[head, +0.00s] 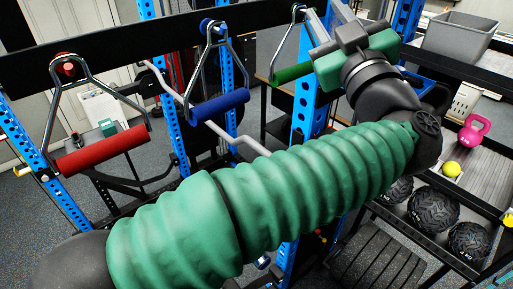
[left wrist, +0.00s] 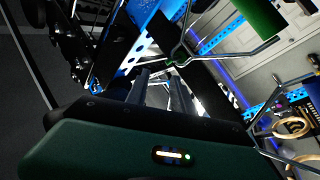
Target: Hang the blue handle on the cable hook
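The blue handle (head: 220,105) hangs by its metal frame from a blue peg (head: 212,27) on the dark crossbar. My left arm reaches across the head view to the upper right, beyond the blue handle. My left gripper (head: 331,20) is beside the green handle's hanging place, with its two fingers apart and nothing seen held. In the left wrist view the fingers (left wrist: 160,92) show a gap, with the green handle's (left wrist: 256,14) metal frame just past them. I cannot make out the cable hook for certain. My right gripper is out of view.
A red handle (head: 103,151) hangs left of the blue one; the green handle (head: 291,73) hangs to its right. Blue rack uprights (head: 166,115) stand behind. A silver bent bar (head: 178,95) crosses there. A shelf at right holds a grey bin (head: 457,38), pink kettlebell (head: 474,134) and balls.

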